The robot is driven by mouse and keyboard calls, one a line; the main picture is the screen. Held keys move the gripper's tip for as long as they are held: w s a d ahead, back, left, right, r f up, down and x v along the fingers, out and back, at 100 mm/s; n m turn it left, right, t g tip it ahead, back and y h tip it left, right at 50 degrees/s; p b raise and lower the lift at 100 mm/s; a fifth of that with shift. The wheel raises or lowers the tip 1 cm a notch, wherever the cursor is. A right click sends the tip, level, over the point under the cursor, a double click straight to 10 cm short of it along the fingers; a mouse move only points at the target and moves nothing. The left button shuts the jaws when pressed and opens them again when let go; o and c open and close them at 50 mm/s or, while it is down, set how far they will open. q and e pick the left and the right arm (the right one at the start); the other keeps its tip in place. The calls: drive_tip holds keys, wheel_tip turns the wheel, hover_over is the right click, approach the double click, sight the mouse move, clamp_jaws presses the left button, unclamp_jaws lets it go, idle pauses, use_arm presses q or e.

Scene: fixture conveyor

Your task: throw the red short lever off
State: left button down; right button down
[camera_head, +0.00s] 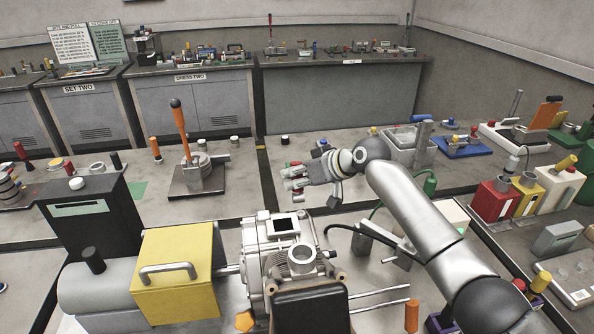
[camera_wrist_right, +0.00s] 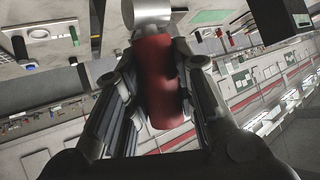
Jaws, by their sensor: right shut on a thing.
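My right gripper (camera_head: 292,184) reaches in from the right over the middle of the near bench. In the right wrist view its two fingers (camera_wrist_right: 160,105) are closed on both sides of a short red handle (camera_wrist_right: 160,80), which I take as the red short lever. The handle has a pale grey round end (camera_wrist_right: 150,14) at the top of that view. The lever's base and pivot are hidden. My left gripper is not in view.
An orange-handled lever (camera_head: 179,125) stands on a grey base left of the gripper. A metal housing (camera_head: 262,240) and a yellow box (camera_head: 178,275) stand in front. A grey tray (camera_head: 408,150) and a blue fixture (camera_head: 462,147) lie to the right. Open bench lies left of the hand.

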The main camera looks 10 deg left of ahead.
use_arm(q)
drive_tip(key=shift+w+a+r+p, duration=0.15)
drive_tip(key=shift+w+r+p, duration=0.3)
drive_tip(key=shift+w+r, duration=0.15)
use_arm(e)
drive_tip(key=shift+w+a+f+g+h, duration=0.2)
drive_tip(key=shift+w+g+h, duration=0.1)
drive_tip(key=shift+g+h, duration=0.15)
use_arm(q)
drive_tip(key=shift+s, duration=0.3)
use_arm(e)
drive_tip(key=shift+d, duration=0.1)
drive_tip(key=c, duration=1.2)
unclamp_jaws()
drive_tip(key=shift+o, duration=0.2)
drive_tip(key=shift+r, duration=0.1)
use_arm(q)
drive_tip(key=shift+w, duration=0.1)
use_arm(e)
drive_tip(key=v, duration=1.1)
drive_tip(key=shift+d+r, duration=0.2)
drive_tip(key=shift+d, duration=0.15)
